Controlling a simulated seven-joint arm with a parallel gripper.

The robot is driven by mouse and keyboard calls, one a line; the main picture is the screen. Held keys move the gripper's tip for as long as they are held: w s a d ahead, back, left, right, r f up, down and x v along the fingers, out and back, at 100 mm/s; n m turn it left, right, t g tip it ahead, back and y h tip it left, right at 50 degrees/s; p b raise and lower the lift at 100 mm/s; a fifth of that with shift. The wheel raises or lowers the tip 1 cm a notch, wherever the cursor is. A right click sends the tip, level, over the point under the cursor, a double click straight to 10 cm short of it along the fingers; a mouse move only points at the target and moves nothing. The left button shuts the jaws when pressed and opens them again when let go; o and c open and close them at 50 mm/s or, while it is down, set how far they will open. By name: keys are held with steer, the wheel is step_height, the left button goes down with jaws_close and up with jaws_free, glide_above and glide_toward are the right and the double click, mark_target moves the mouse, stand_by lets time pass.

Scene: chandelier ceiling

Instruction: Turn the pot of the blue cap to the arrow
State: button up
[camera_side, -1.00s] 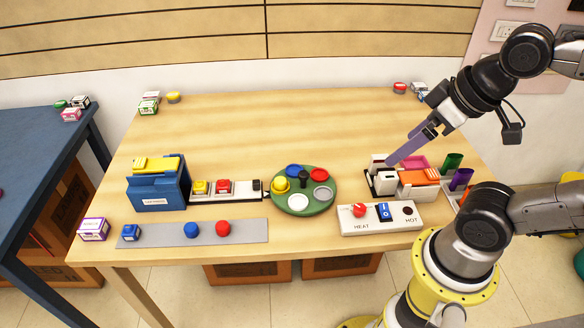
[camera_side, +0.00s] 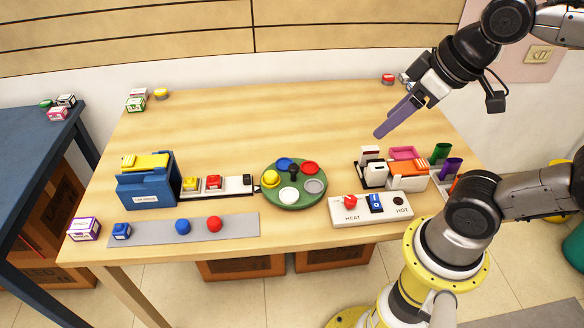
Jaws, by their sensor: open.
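A green round turntable (camera_side: 296,202) lies on the table's middle front, with a black knob (camera_side: 293,170) at its centre. The blue cap (camera_side: 284,163) is on its far left side. Red (camera_side: 310,168), yellow (camera_side: 271,179), white (camera_side: 289,195) and grey (camera_side: 314,186) caps sit around the knob. A small dark mark (camera_side: 257,188) is at the turntable's left edge; I cannot tell if it is the arrow. My gripper (camera_side: 381,132) has purple fingers, is open and empty, and hangs above the table to the right of and behind the turntable.
A desk organizer (camera_side: 409,183) with white blocks and cups stands at right, behind a HEAT/HOT switch panel (camera_side: 374,211). A blue file box (camera_side: 147,188) and a button strip (camera_side: 219,193) stand left. A grey mat (camera_side: 190,229) lies front left. The table's back middle is clear.

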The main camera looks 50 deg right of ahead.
steer(key=w+r+n+g, duration=0.1)
steer(key=w+r, duration=0.1)
steer(key=w, duration=0.5)
steer(key=n+g, duration=0.1)
steer(key=g, duration=0.4)
glide_above(294, 167)
step_height(294, 167, down, 10)
step_height(294, 167, down, 14)
steer(key=shift+f, duration=0.2)
jaws_close()
stand_by(0.4)
